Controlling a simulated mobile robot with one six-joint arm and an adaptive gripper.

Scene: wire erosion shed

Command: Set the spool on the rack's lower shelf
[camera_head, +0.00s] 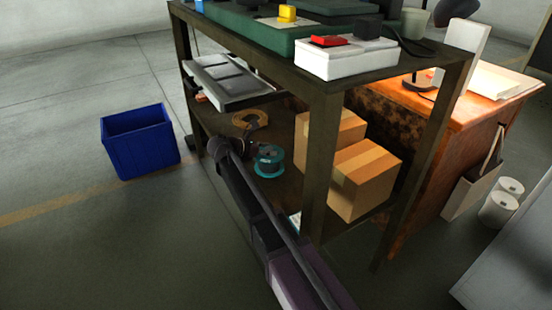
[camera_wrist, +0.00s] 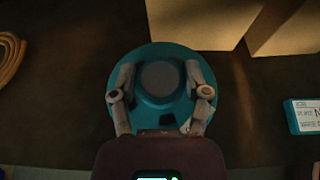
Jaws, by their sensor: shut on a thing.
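The teal spool (camera_head: 268,160) with a dark winding is at the lower shelf (camera_head: 285,192) of the dark rack (camera_head: 318,150). In the wrist view the spool (camera_wrist: 160,112) is seen from above, its round flange and grey hub between my fingers. My gripper (camera_wrist: 160,72) is shut on it, with one finger on each side of the hub. In the head view my gripper (camera_head: 251,154) reaches in through the rack's open side, partly hidden by my arm. The spool looks level and close over the shelf; I cannot tell whether it touches.
Cardboard boxes (camera_head: 367,178) stand right of the spool, and a tan coil (camera_head: 251,119) lies behind it. A labelled blue-and-white pack (camera_wrist: 304,116) lies on the shelf to the right. A grey tray (camera_head: 231,82) is above. A blue bin (camera_head: 139,142) stands on the floor.

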